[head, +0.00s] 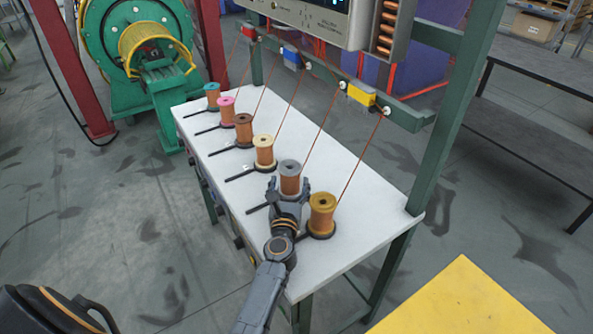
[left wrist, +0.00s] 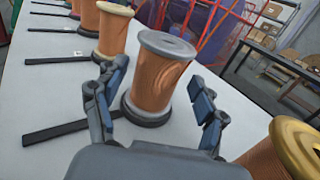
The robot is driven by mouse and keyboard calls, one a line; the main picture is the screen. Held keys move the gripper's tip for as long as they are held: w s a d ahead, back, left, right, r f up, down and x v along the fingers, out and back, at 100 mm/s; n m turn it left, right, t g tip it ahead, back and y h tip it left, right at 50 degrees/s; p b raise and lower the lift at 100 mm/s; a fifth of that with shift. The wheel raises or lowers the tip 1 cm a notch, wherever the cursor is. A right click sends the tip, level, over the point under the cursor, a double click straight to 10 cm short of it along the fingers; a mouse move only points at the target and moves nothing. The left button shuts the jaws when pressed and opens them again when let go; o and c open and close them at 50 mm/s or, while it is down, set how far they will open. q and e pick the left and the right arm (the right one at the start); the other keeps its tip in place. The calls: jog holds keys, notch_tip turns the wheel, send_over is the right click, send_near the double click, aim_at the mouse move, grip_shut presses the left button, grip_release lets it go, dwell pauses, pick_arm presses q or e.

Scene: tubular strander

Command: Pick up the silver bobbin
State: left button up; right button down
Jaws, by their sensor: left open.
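The silver bobbin (head: 290,178) has grey flanges and copper-coloured wire, and stands upright on a dark round base on the white table (head: 215,158). It also shows in the left wrist view (left wrist: 158,78). My left gripper (head: 288,190) is open, with one finger on each side of the bobbin's lower part. In the left wrist view, my left gripper (left wrist: 163,108) shows gaps between its fingers and the wire. The bobbin's lower front is partly hidden by the gripper in the head view. My right gripper is not in view.
A gold bobbin (head: 321,214) stands close to the right of my left gripper. A cream bobbin (head: 264,152) and several others line the table to the left. Thin wires run up to the green frame (head: 425,170). A yellow surface (head: 462,300) lies at lower right.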

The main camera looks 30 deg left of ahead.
aim_at(291, 169)
pick_arm(q)
jog(key=shift+x, duration=1.2)
jog(key=x, duration=0.4)
jog(key=shift+b, duration=0.3)
jog(key=shift+w+a, duration=0.15)
jog(key=shift+w, duration=0.15)
jog(key=shift+r, duration=0.1)
jog(key=shift+w, duration=0.1)
grip_shut()
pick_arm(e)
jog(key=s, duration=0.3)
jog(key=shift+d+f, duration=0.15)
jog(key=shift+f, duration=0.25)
